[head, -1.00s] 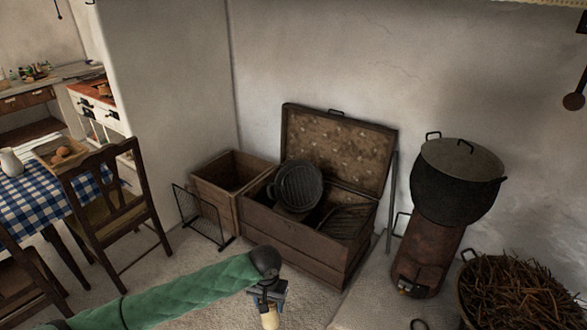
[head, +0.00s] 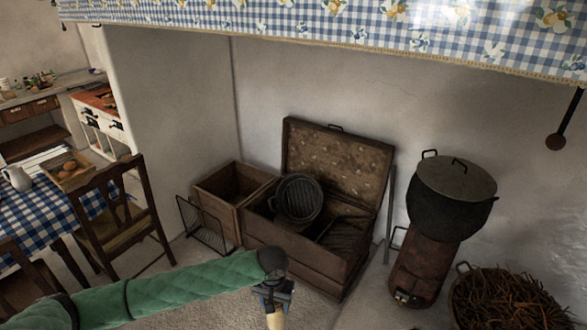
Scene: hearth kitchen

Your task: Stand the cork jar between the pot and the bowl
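My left gripper (head: 273,300) is at the bottom centre, at the end of the green-sleeved arm. It points down and appears shut on a pale tan object (head: 275,319), perhaps the cork jar; the lower part is cut off by the picture edge. A large black lidded pot (head: 448,207) stands on a rusty stove at the right, well away from the gripper. I cannot make out a bowl. My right gripper is out of view.
An open wooden chest (head: 290,248) with pans inside stands by the wall, beside a wooden crate (head: 225,215) and a wire rack (head: 203,228). A basket of twigs (head: 508,302) is at lower right. A chair (head: 118,215) and checked table (head: 40,213) are left.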

